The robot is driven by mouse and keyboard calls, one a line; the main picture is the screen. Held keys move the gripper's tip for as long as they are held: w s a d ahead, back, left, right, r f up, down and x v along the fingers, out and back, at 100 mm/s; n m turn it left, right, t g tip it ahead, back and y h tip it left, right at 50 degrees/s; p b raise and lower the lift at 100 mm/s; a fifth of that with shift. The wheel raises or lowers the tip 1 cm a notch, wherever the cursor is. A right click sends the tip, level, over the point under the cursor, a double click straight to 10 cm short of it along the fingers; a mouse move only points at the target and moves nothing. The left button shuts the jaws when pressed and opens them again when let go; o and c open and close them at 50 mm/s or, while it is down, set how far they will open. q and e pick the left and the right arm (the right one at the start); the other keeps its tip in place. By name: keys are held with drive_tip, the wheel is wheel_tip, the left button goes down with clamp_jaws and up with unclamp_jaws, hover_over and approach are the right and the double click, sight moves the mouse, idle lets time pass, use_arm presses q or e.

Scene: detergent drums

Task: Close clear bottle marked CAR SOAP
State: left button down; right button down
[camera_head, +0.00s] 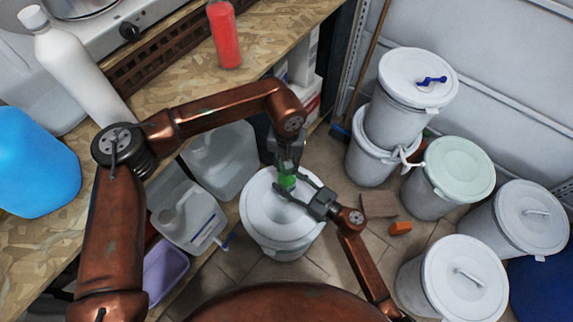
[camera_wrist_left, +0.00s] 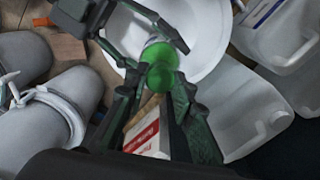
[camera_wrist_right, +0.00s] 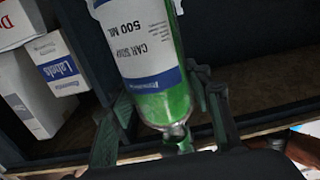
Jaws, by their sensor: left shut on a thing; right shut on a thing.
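The clear bottle (camera_wrist_right: 145,50) holds green liquid and has a white and blue CAR SOAP label. Its picture is inverted in the right wrist view, with the neck toward the bottom. My right gripper (camera_head: 306,201) is shut on the bottle's body, coming from the right. My left gripper (camera_head: 288,165) is above the bottle, shut on a round green cap (camera_wrist_left: 159,79) at the neck. In the head view the green of the bottle (camera_head: 287,181) shows between both grippers. The fingers partly hide the neck, so I cannot tell whether the cap is seated.
A white drum (camera_head: 258,222) is beneath the bottle. More lidded drums (camera_head: 417,78) stand at the right. Jugs (camera_head: 186,215) stand beside it on the left. A workbench (camera_head: 180,75) carries a red bottle (camera_head: 225,38) and a white bottle (camera_head: 72,62).

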use_arm(q)
drive_tip(key=c, duration=1.6)
unclamp_jaws()
wheel_tip(320, 180, up, 12)
drive_tip(key=shift+r, duration=0.1)
use_arm(e)
drive_tip(key=c, duration=0.9)
unclamp_jaws()
drive_tip(key=shift+c, duration=0.2)
drive_tip(key=shift+d, duration=0.1)
drive_tip(key=v, duration=1.2)
